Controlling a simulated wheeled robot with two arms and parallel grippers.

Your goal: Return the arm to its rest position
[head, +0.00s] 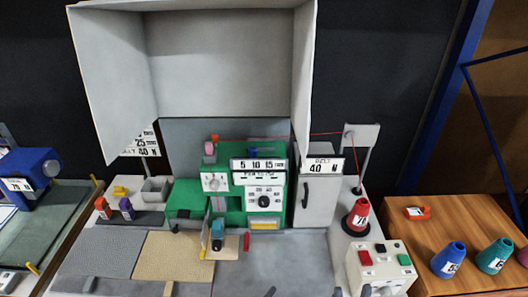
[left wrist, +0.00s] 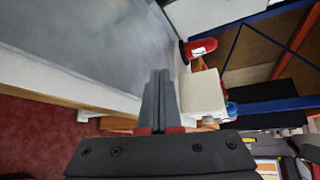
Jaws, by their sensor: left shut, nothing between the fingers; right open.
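My left gripper (left wrist: 158,75) fills the lower middle of the left wrist view, its two grey fingers pressed together with nothing between them. Most of both arms is out of the picture.
The green machine (head: 236,205) stands behind the plate. A red cone (head: 357,215) stands behind the control box; it also shows in the left wrist view (left wrist: 198,47). Grey and tan rug pieces (head: 172,257) lie at left. The grey plate's middle is clear.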

